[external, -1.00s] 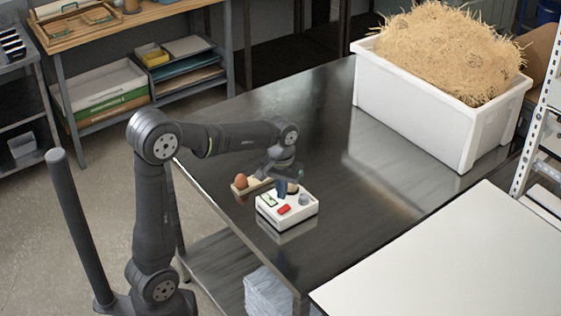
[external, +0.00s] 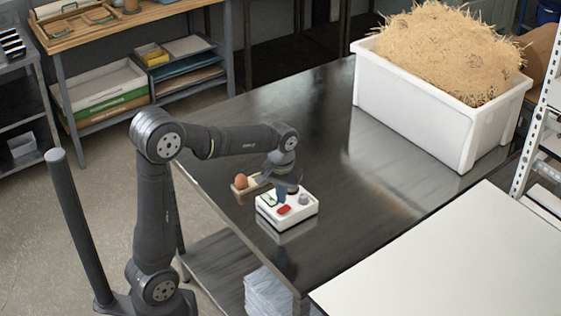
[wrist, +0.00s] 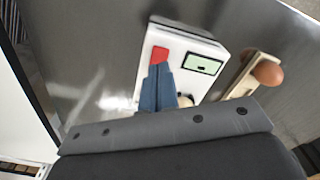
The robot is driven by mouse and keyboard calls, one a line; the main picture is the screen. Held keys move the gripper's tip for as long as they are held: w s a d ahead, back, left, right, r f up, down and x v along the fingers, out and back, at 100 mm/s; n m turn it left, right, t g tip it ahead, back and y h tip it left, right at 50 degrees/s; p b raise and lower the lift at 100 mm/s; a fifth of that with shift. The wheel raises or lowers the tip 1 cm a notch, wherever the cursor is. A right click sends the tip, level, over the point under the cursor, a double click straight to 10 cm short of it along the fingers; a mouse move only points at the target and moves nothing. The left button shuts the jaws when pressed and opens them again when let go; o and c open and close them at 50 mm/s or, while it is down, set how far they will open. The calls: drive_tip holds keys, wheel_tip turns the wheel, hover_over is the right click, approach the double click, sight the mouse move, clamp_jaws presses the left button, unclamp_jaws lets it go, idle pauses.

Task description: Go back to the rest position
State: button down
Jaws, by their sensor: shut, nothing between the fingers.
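My gripper (external: 281,197) is shut and empty, with its blue fingers pointing down over a small white device (external: 287,221). The wrist view shows the fingers (wrist: 158,70) close together, their tips beside the red button (wrist: 160,55) on the white device (wrist: 187,39). I cannot tell whether they touch it. The device has a small green display (wrist: 203,64) and a grey knob (external: 304,199). Part of its top is hidden behind the fingers and the wrist. A brown egg-like ball (external: 241,181) sits on a wooden holder (external: 238,191) beside the device.
The device stands on a dark metal table (external: 330,110). A white bin (external: 415,110) heaped with straw (external: 440,50) stands at the back right. A pale worktop (external: 460,260) lies at the front right. The table between the device and the bin is clear.

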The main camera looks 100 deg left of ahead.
sight(282, 210)
drive_tip(key=shift+f, duration=1.55)
drive_tip(key=shift+r, duration=4.35)
drive_tip(key=a+n, duration=0.1)
drive_tip(key=a, duration=0.2)
drive_tip(key=a+f+n+y, duration=0.1)
drive_tip(key=a, duration=0.3)
drive_tip(key=a+n, duration=0.1)
drive_tip(key=a, duration=0.2)
drive_tip(key=shift+s+a+f+y, duration=0.15)
drive_tip(key=shift+s+y, duration=0.15)
drive_tip(key=shift+s, duration=0.05)
drive_tip(key=shift+s+a+f, duration=0.1)
drive_tip(key=shift+s, duration=0.4)
